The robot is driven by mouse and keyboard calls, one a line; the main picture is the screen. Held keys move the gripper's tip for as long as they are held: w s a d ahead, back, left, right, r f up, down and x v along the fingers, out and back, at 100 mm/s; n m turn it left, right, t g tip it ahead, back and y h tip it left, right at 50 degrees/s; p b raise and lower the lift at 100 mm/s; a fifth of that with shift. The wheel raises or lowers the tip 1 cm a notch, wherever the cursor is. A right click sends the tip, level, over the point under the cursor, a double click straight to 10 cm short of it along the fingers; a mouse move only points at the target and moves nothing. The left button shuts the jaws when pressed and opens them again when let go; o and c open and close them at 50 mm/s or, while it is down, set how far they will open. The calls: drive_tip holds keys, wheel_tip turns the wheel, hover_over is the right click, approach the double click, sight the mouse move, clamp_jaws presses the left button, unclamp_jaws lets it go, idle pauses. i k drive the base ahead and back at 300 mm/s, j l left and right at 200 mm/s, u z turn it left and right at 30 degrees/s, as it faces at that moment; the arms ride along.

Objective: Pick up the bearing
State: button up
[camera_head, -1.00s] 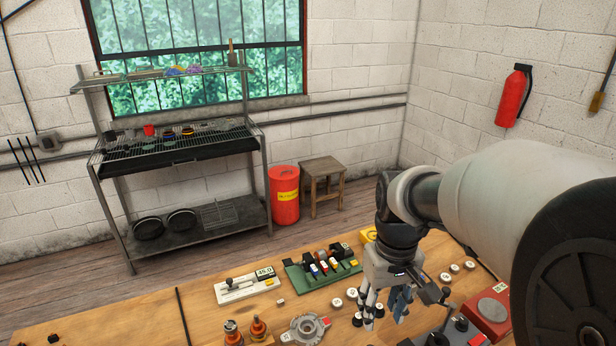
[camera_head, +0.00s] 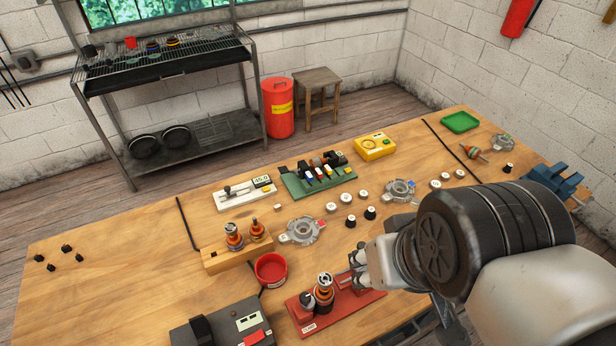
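Several small round parts with pale tops lie on the wooden table; they look like bearings, but I cannot tell which one the task names. One bearing-like part (camera_head: 331,207) sits right of a grey alternator housing (camera_head: 300,231). Another (camera_head: 363,195) lies further right, and two with dark sides (camera_head: 350,221) stand in front of it. More lie to the right, near a second housing (camera_head: 399,190). My gripper (camera_head: 350,274) points left, low beside the red fixture (camera_head: 345,307) with an orange-and-black rotor. Its fingers are small and partly hidden, so their opening is unclear.
A red bowl (camera_head: 271,269), a wooden block (camera_head: 238,257) with two rotors and a grey device (camera_head: 219,329) stand left of my gripper. A green rack (camera_head: 320,180), a white gauge (camera_head: 245,194) and a yellow device (camera_head: 375,146) stand behind. The table's left part is mostly clear.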

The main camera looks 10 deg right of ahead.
sight(326, 276)
drive_tip(key=l+u, duration=0.55)
drive_tip(key=u, duration=0.25)
drive_tip(key=k+l+u, duration=0.15)
drive_tip(key=u, duration=0.25)
drive_tip(key=l, duration=0.1)
